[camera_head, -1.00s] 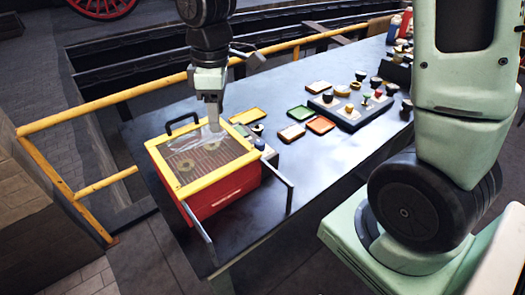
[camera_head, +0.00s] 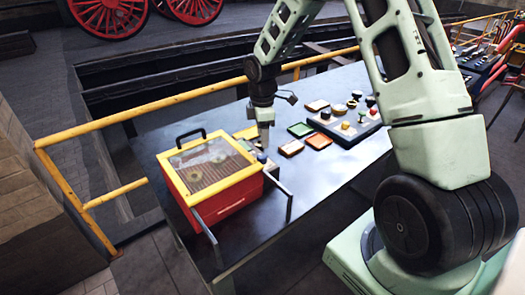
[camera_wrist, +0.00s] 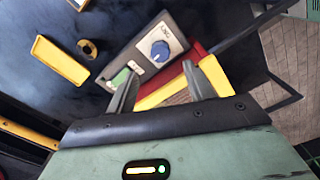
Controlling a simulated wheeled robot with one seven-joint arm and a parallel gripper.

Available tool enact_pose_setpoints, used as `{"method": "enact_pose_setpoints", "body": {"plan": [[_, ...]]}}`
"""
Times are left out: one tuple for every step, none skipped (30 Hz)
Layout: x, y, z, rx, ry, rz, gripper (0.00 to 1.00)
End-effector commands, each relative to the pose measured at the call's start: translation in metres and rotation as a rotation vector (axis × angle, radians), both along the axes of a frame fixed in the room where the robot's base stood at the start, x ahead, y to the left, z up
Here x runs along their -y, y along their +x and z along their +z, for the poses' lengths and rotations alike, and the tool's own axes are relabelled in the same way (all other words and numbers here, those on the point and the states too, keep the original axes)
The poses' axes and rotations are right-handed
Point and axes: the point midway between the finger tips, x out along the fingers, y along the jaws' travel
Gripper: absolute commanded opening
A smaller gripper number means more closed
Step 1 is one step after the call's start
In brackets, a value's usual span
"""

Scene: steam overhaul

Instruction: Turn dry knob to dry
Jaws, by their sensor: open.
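The dry knob (camera_wrist: 160,50) is a blue round dial on a grey control panel (camera_wrist: 133,58) at the side of the red box with a yellow-framed glass lid (camera_head: 212,205). A label above the dial appears to read "DRY", and a green part (camera_wrist: 118,78) sits lower left on the panel. My gripper (camera_wrist: 165,68) is open and empty in the wrist view, its fingers pointing toward the panel, with the knob beyond and between the tips. In the head view my gripper (camera_head: 263,138) is above the panel, which it partly hides. Contact with the knob cannot be seen.
The black lid handle (camera_head: 190,137) and a grey bar (camera_head: 281,192) stand out from the box. A yellow tray (camera_wrist: 60,60) and a ring (camera_wrist: 87,48) lie on the dark table. Green and orange trays (camera_head: 300,129) and a parts board (camera_head: 347,122) are farther back.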

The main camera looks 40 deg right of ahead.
Motion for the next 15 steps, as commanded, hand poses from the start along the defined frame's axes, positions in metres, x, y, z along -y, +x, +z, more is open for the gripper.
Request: {"method": "enact_pose_setpoints", "body": {"plan": [[-0.001,-0.001,-0.01,-0.005,0.001,0.0,0.52],[-0.001,-0.001,-0.016,-0.005,0.001,0.001,0.52],[-0.001,-0.001,-0.024,-0.005,0.0,0.001,0.52],[-0.001,-0.001,-0.03,-0.005,0.001,0.001,0.52],[-0.001,-0.001,-0.035,-0.005,0.001,0.002,0.52],[-0.001,-0.001,-0.043,-0.004,0.001,0.001,0.52],[-0.001,-0.001,-0.047,-0.004,0.001,0.001,0.52],[-0.001,-0.001,-0.052,-0.004,0.001,0.0,0.52],[0.0,-0.001,-0.057,-0.003,0.0,0.0,0.52],[-0.001,-0.001,-0.061,-0.003,0.0,0.0,0.52],[-0.001,-0.001,-0.064,-0.003,0.0,0.0,0.52],[-0.001,0.0,-0.068,-0.001,0.0,0.0,0.52],[-0.001,0.0,-0.07,-0.001,0.0,0.0,0.52],[-0.001,-0.001,-0.072,-0.002,0.0,0.0,0.52],[0.0,-0.001,-0.075,-0.001,0.0,0.0,0.52]]}}
